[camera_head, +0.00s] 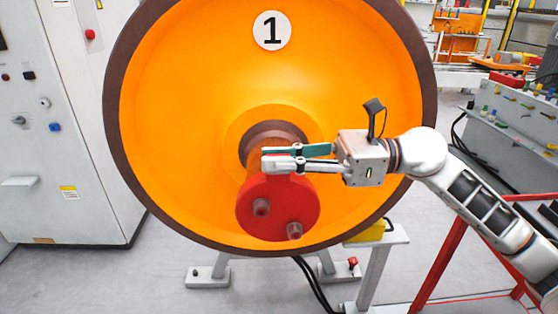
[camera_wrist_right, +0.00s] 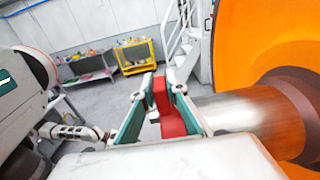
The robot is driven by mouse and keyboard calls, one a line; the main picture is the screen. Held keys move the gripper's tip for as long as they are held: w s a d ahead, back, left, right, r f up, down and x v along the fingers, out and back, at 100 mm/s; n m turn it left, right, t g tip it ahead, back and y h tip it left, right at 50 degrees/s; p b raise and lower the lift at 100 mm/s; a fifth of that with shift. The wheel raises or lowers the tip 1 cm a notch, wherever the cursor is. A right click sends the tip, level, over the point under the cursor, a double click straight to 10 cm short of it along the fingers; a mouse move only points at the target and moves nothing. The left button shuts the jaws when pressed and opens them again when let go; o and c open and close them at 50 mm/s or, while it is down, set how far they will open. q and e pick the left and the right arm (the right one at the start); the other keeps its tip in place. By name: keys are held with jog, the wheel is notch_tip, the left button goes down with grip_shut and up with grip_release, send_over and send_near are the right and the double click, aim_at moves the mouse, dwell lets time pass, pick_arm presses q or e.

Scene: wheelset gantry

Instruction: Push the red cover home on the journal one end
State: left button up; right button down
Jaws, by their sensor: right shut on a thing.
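The red cover (camera_head: 278,212), a round plate with two bolts, stands at the journal's outer end. My right gripper (camera_head: 268,160) reaches in from the right and is shut on the cover's upper edge. In the right wrist view the red cover (camera_wrist_right: 167,105) is between the fingers, beside the bare metal journal (camera_wrist_right: 235,112). The fingers hide any gap between them. A part of mine, perhaps the left gripper (camera_wrist_right: 78,132), shows small at the left; its fingers are unclear.
A grey cabinet (camera_head: 55,130) stands left of the wheel. Grey stand feet (camera_head: 208,276) and black cables lie below. A red frame (camera_head: 440,265) and a grey bench (camera_head: 515,115) are at the right. Steps (camera_wrist_right: 185,40) and a yellow shelf (camera_wrist_right: 137,55) stand farther off.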

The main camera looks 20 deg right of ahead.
jog(key=shift+w+d, duration=0.1)
jog(key=shift+w, duration=0.3)
jog(key=c, duration=1.9)
grip_release()
jog(key=v, duration=1.2)
